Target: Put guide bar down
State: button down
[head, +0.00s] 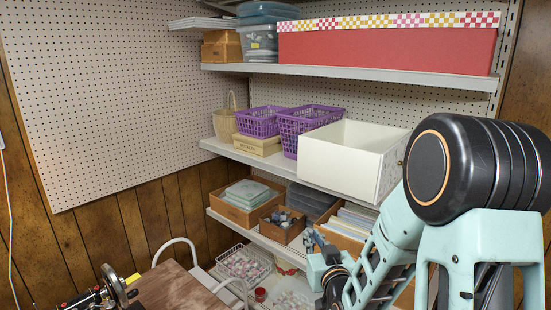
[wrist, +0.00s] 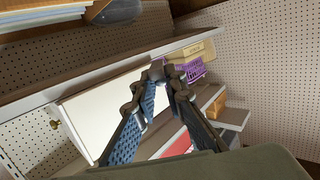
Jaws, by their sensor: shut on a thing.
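My gripper (wrist: 158,76) is shut on a small dark grey piece between its fingertips, which I take to be the guide bar (wrist: 157,70). Little of the piece shows, and its ends cannot be made out. In the head view my gripper (head: 312,240) is small, in front of the lower shelf, and the bar cannot be told apart from the fingers. It is held up in the air. Part of a black sewing machine (head: 104,293) with a handwheel shows at the lower left, on a wooden table (head: 178,288).
Shelves hold a white open box (head: 352,160), purple baskets (head: 258,122), a long red box (head: 385,50) and a wooden box of small grey parts (head: 282,224). A wire basket (head: 244,264) stands below. A white chair (head: 200,270) is beside the table. Pegboard (head: 120,90) covers the left wall.

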jog(key=d+r+m+h, duration=0.2)
jog(key=d+r, duration=0.2)
jog(key=s+f+n+g+y+p, duration=0.1)
jog(key=s+f+n+y+p, duration=0.1)
jog(key=s+n+y+p, duration=0.4)
jog(key=s+y+p, duration=0.1)
jog(key=s+p, duration=0.3)
jog(key=p, duration=0.2)
jog(key=shift+s+a+g+y, duration=0.2)
jog(key=shift+g+y, duration=0.1)
jog(key=shift+g, duration=0.1)
jog(key=shift+a, duration=0.15)
dwell(0.4)
